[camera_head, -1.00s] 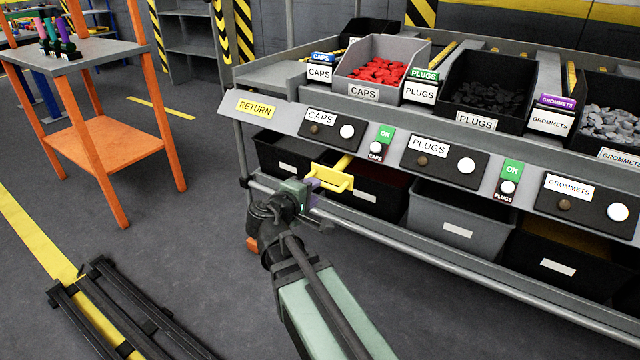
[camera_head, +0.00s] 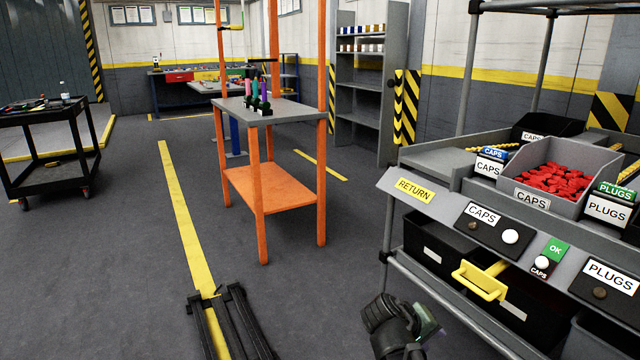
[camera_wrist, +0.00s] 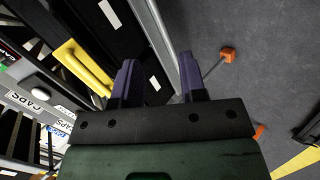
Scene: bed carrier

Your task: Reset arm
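My gripper (camera_wrist: 158,65) shows in the wrist view with its two purple fingers apart and nothing between them. In the head view only a dark wrist part and a bit of the green gripper body (camera_head: 428,322) show at the bottom, in front of the rack; the fingers are not clear there. The yellow handle (camera_head: 480,283) is on the rack's lower front, beside a black bin. It also shows in the wrist view (camera_wrist: 88,68), left of the fingers and apart from them.
The rack with the RETURN label (camera_head: 413,191) and a grey bin of red caps (camera_head: 552,180) fills the right. An orange-legged stand (camera_head: 288,112) is centre, a black cart (camera_head: 45,118) far left. Dark rails (camera_head: 232,325) lie on the floor. Floor between them is clear.

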